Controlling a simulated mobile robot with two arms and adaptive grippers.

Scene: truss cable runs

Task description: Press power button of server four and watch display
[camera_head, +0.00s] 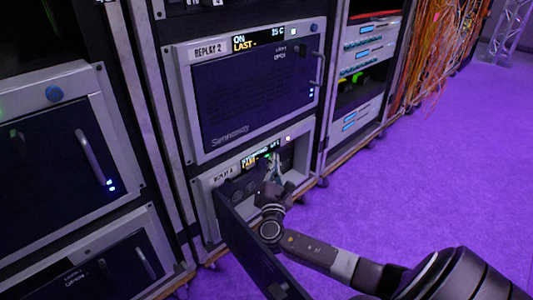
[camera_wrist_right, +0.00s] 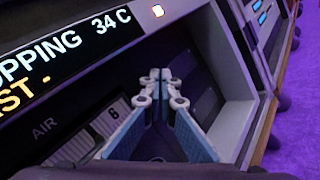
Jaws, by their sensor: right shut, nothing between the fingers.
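The lower server (camera_head: 205,188) in the middle rack has its dark front door (camera_head: 240,240) swung open, and its label is partly hidden. Its display (camera_head: 258,157) is lit. In the right wrist view the display (camera_wrist_right: 60,55) reads "...OPPING", "34 C" and "...ST -", with the left part cut off. A small lit square (camera_wrist_right: 158,10) sits beyond the display's right end. My right gripper (camera_head: 275,160) is shut and empty in the open front, just below the display; its fingertips (camera_wrist_right: 160,75) meet in the wrist view. I cannot see a power button clearly. My left gripper is out of view.
A server labelled "REPLAY 2" (camera_head: 255,100) with its door closed stands directly above; its display reads "ON", "LAST -". More racks stand left and right. Orange cables (camera_head: 430,50) hang at the back right. The purple floor (camera_head: 400,190) at right is clear beyond my arm.

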